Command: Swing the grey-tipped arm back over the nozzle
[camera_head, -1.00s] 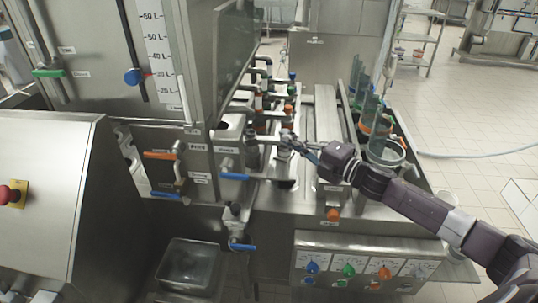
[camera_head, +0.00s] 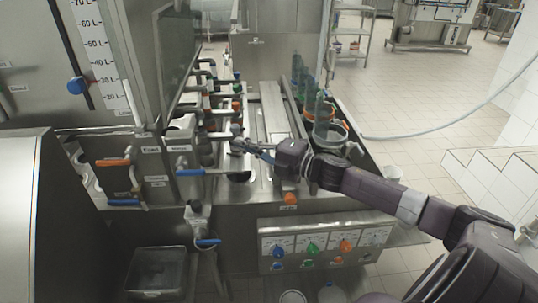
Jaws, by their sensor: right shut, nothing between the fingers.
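The grey-tipped arm (camera_head: 214,135) looks like the nearest of several short metal swing arms beside the tall tank. Its tip is by my right gripper's fingers, and I cannot tell whether they touch. My right gripper (camera_head: 241,147) reaches in from the right, shut and empty, above the metal bench. A dark opening (camera_head: 238,177) in the bench lies just below the fingers. I cannot make out the nozzle clearly. My left gripper is not in view.
A blue-handled valve (camera_head: 190,172) juts out left of my gripper. Clear cups (camera_head: 323,118) stand in holders to the right. A front panel (camera_head: 325,242) carries coloured knobs. A metal basin (camera_head: 157,272) sits low at left. Tiled floor is open at right.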

